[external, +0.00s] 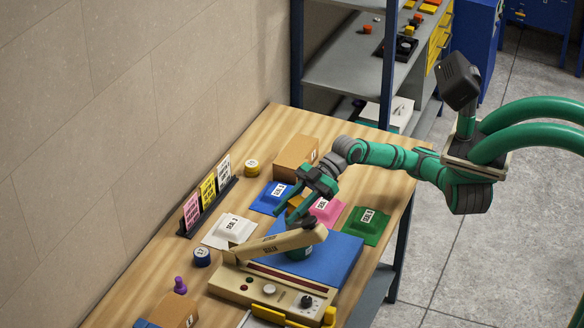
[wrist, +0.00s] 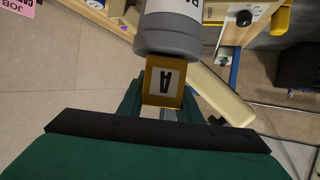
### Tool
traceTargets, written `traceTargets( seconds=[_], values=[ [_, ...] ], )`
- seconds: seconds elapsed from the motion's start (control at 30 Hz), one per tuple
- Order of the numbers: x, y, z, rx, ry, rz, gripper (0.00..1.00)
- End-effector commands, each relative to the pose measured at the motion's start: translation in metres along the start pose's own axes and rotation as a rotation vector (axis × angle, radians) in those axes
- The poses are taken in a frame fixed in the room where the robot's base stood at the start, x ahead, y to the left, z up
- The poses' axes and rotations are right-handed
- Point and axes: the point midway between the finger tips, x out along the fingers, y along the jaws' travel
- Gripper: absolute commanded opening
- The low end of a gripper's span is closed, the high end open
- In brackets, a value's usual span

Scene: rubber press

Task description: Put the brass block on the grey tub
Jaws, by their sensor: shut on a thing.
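The brass block (wrist: 162,82), marked A, is between the fingers of my gripper (external: 291,205); its brownish-yellow side (external: 295,201) shows in the external view. The wrist view is roughly upside down. There the grey tub (wrist: 167,38), with a darker rim, meets the block's edge in the picture, on the table side of it. I cannot tell whether they touch. In the external view the tub is not clearly seen. A dark round thing (external: 299,254) shows partly below the press lever, and I cannot tell whether it is the tub.
The press (external: 275,288) stands at the front with its beige lever (external: 285,242) raised close to my gripper. A blue sheet (external: 335,258) lies behind it. A cardboard box (external: 293,155) stands behind.

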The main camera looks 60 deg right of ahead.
Motion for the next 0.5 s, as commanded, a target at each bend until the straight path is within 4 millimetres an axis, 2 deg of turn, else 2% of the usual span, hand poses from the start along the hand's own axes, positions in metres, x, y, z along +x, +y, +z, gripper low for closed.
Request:
traceTargets(
  seconds=[0.3, 0.33, 0.4, 0.5],
  values=[
    [0.0007, -0.0001, 0.0015, -0.001, 0.001, 0.000, 0.00],
    [0.0010, -0.0001, 0.0024, -0.001, 0.000, 0.000, 0.34],
    [0.0010, -0.0001, 0.0021, -0.001, 0.000, 0.000, 0.50],
    [0.0009, -0.0001, 0.0020, -0.001, 0.000, 0.000, 0.50]
  ],
)
